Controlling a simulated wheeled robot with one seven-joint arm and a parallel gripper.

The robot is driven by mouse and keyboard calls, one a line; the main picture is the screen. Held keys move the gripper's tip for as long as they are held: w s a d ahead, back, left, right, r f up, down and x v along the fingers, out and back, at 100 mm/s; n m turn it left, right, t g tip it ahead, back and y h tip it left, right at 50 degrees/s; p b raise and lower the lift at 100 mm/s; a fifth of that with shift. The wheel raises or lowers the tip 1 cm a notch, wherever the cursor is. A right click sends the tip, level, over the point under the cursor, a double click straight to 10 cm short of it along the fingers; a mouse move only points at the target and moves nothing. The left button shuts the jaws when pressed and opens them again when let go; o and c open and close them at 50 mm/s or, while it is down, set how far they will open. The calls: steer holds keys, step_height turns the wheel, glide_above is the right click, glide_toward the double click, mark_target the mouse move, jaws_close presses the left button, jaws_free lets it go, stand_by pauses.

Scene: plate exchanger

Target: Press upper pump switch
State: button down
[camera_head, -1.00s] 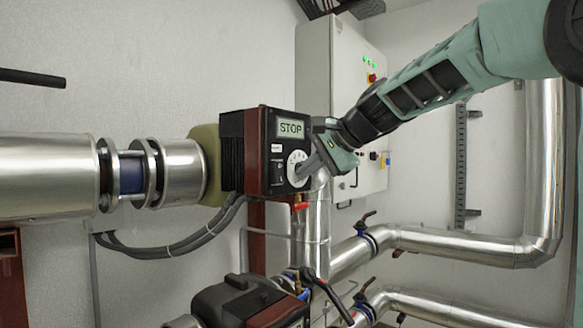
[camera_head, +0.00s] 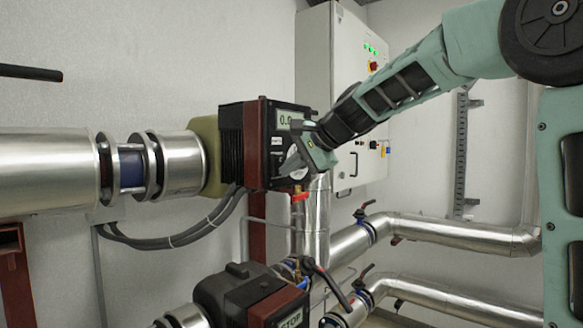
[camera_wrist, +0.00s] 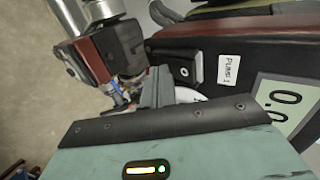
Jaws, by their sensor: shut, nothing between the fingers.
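The upper pump (camera_head: 257,125) is a dark box with a red-brown front edge, mounted on the horizontal silver pipe. Its display (camera_wrist: 287,103) reads about 0.0 and is partly covered by my arm in the head view. In the wrist view its black switch (camera_wrist: 183,67), marked with a white circle, sits beside a "PUMP 1" label (camera_wrist: 230,71). A white dial (camera_wrist: 188,95) lies partly hidden behind my gripper. My gripper (camera_head: 285,168) is shut and empty, its tip at the lower front of the pump by the dial. I cannot tell whether it touches.
A lower pump (camera_head: 240,292) with a STOP display (camera_head: 291,318) stands below. A white cabinet (camera_head: 318,60) is behind my arm. Grey cables (camera_head: 180,238) hang under the upper pump.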

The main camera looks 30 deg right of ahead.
steer(key=shift+r+p, duration=0.65)
steer(key=shift+r, duration=0.2)
